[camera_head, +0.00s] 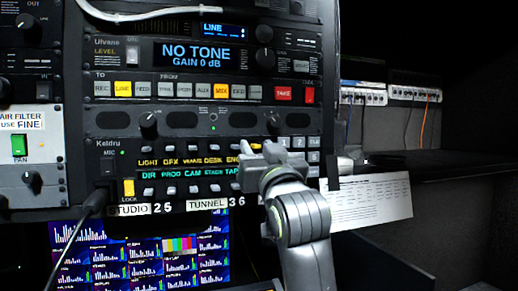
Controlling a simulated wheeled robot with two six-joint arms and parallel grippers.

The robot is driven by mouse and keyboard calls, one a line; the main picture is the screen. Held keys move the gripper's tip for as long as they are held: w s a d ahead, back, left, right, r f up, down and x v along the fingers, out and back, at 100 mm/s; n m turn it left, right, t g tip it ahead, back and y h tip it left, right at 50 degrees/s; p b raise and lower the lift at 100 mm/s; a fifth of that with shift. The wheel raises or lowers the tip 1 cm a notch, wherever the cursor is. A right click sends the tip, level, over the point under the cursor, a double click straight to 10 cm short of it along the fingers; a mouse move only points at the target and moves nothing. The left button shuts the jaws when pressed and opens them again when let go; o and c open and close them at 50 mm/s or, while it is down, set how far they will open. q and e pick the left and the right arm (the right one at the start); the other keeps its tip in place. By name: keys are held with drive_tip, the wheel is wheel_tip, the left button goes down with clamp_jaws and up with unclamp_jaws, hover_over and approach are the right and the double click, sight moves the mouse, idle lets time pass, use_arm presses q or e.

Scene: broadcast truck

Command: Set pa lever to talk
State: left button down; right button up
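My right gripper (264,155) is in front of the right part of the Keldru intercom panel (110,157). It covers the right ends of the two key rows, and its arm comes up from the bottom. I cannot tell whether its fingers are apart or touch a key. The upper row label reads LIGHT, GFX, VENUE, DESK and ENG; the lower reads DIR, PROG, CAM, STAGE and a partly hidden TAPE. No lever marked PA is readable; it may be behind the gripper. My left gripper is out of view.
Above is the Ulvans unit (205,55) with NO TONE on its display and a row of lit buttons. Monitors (140,250) glow below. A paper sheet (372,200) hangs at right, below a dark shelf.

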clamp_jaws()
drive_tip(key=shift+w+a+f+t+y+b, duration=0.15)
drive_tip(key=shift+f+t+y+b, duration=0.25)
drive_tip(key=shift+t+b, duration=0.8)
drive_tip(key=shift+w+d+f+t+y+b, duration=0.1)
drive_tip(key=shift+f+t+y+b, duration=0.3)
drive_tip(key=shift+t+b, duration=0.8)
drive_tip(key=shift+f, duration=0.1)
unclamp_jaws()
